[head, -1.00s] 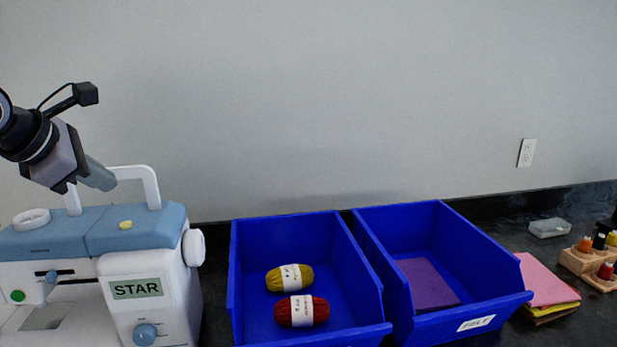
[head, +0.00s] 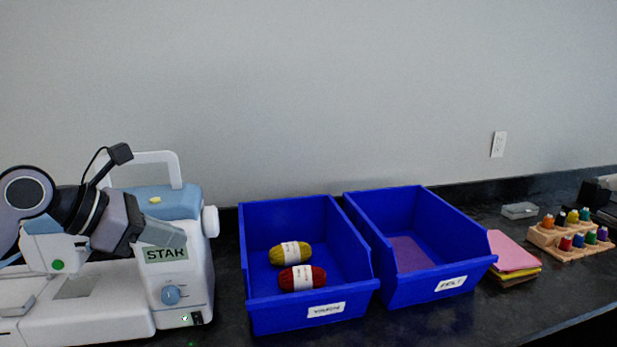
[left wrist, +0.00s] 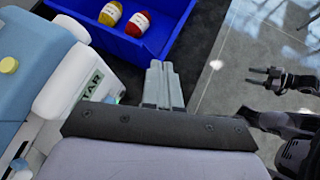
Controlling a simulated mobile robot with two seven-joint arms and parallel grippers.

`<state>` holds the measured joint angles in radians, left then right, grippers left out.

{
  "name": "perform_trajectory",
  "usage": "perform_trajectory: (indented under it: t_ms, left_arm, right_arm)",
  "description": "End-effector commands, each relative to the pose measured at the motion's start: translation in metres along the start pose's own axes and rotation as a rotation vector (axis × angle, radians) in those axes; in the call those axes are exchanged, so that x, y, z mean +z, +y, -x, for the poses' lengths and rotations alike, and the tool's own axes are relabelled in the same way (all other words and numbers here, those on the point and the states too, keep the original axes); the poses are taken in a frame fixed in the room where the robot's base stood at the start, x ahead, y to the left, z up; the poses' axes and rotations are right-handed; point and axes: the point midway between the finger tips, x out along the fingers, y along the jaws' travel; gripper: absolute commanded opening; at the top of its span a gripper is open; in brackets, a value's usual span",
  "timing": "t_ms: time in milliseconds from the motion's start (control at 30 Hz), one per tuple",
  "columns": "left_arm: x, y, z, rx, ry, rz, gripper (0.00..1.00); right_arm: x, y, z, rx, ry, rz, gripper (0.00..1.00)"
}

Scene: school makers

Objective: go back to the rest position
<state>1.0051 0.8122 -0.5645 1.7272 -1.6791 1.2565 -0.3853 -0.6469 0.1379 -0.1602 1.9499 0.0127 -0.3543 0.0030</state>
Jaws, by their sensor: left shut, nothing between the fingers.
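My left gripper (head: 165,234) is in front of the sewing machine (head: 179,270) at the left of the head view, partly covering it. In the left wrist view the fingers of my left gripper (left wrist: 161,82) are together with nothing between them, above the dark counter edge. The sewing machine (left wrist: 62,75) is to their left there. My right gripper (left wrist: 268,76) shows at the right of the left wrist view, over the floor, its fingers apart and empty. It is not in the head view.
A blue bin (head: 262,318) holds a yellow and a red yarn skein. A second blue bin (head: 412,292) holds purple felt. Stacked felt sheets (head: 512,255), a clear small box (head: 520,210) and a thread rack (head: 560,246) stand to the right. Floor (left wrist: 225,75) shows beyond the counter.

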Motion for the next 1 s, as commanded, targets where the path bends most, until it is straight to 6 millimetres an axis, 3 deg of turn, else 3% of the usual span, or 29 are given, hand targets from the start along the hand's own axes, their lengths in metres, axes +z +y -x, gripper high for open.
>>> perform_trajectory:
  t_ms: [33, 100, 300, 433, 567, 767, 867, 1000]
  left_arm:
    - [-0.002, -0.02, -0.019, -0.084, -0.064, 0.066, 0.0]
    - [0.0, -0.045, -0.038, -0.188, -0.162, 0.17, 0.0]
    - [0.004, -0.098, -0.067, -0.444, -0.432, 0.562, 0.0]
    - [-0.002, -0.113, -0.075, -0.564, -0.588, 0.875, 0.0]
    - [-0.02, -0.115, -0.082, -0.641, -0.727, 1.225, 0.0]
    - [-0.081, -0.109, -0.096, -0.66, -0.901, 1.819, 0.0]
    - [-0.127, -0.11, -0.106, -0.619, -0.966, 2.132, 0.0]
    - [-0.203, -0.128, -0.119, -0.499, -1.032, 2.578, 0.0]
  right_arm:
    - [-0.002, 0.001, -0.001, 0.001, 0.004, 0.001, 0.51]
    - [-0.002, 0.001, -0.001, 0.001, 0.004, 0.001, 0.51]
    - [-0.001, 0.001, 0.0, 0.001, 0.002, 0.0, 0.51]
    - [-0.001, 0.001, 0.0, 0.001, 0.001, 0.001, 0.51]
    - [0.0, 0.0, 0.001, 0.001, -0.001, 0.0, 0.51]
    - [0.001, 0.001, 0.001, 0.001, -0.002, 0.0, 0.51]
    - [0.001, 0.001, 0.001, 0.001, -0.002, 0.001, 0.51]
    - [0.001, 0.001, 0.001, 0.001, -0.003, 0.001, 0.51]
